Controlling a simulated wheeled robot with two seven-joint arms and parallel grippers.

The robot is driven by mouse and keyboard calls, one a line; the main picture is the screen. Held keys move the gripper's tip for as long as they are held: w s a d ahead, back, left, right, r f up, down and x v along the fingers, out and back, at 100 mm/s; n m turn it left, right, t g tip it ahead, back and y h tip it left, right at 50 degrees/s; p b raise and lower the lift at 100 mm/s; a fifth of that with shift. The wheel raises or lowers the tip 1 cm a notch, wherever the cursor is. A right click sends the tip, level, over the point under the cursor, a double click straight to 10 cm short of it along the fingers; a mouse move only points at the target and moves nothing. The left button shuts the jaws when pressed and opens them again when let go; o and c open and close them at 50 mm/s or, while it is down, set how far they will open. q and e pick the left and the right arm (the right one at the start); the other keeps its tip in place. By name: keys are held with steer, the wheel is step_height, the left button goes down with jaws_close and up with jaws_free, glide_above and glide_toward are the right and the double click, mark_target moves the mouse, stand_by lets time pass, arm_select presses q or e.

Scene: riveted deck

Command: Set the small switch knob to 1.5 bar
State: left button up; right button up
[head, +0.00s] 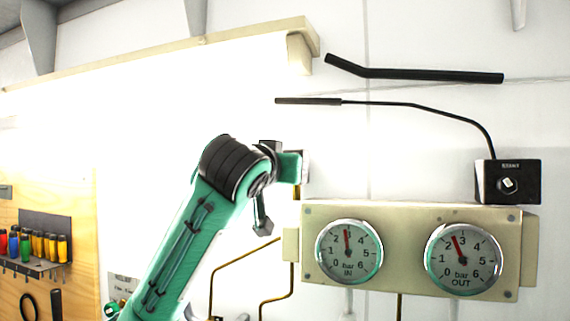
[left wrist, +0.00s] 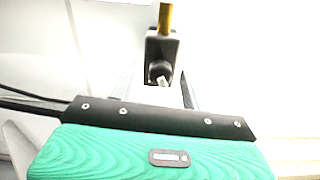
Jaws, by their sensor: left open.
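My left gripper (head: 267,183), in the head view, is in front of the wall left of the gauge panel, its fingers seen edge-on. In the left wrist view its open fingers (left wrist: 159,88) are on either side of a small black switch box with a pale knob (left wrist: 162,80); I cannot tell whether they touch it. In the head view the gripper hides most of that spot. The OUT gauge (head: 463,259) needle points a little left of upright, between 2 and 3. The IN gauge (head: 348,252) needle is almost upright, near 3. My right gripper is not in view.
A black START box (head: 508,182) with a pale knob and a cable sits above the cream gauge panel (head: 403,226). Brass pipes (head: 240,256) run below the gripper. A tool board (head: 50,200) is at left. A cream ledge (head: 170,55) runs above.

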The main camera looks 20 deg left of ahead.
arm_select(q)
steer(key=c, duration=1)
steer(key=m, duration=0.5)
steer(key=shift+m+b, duration=0.3)
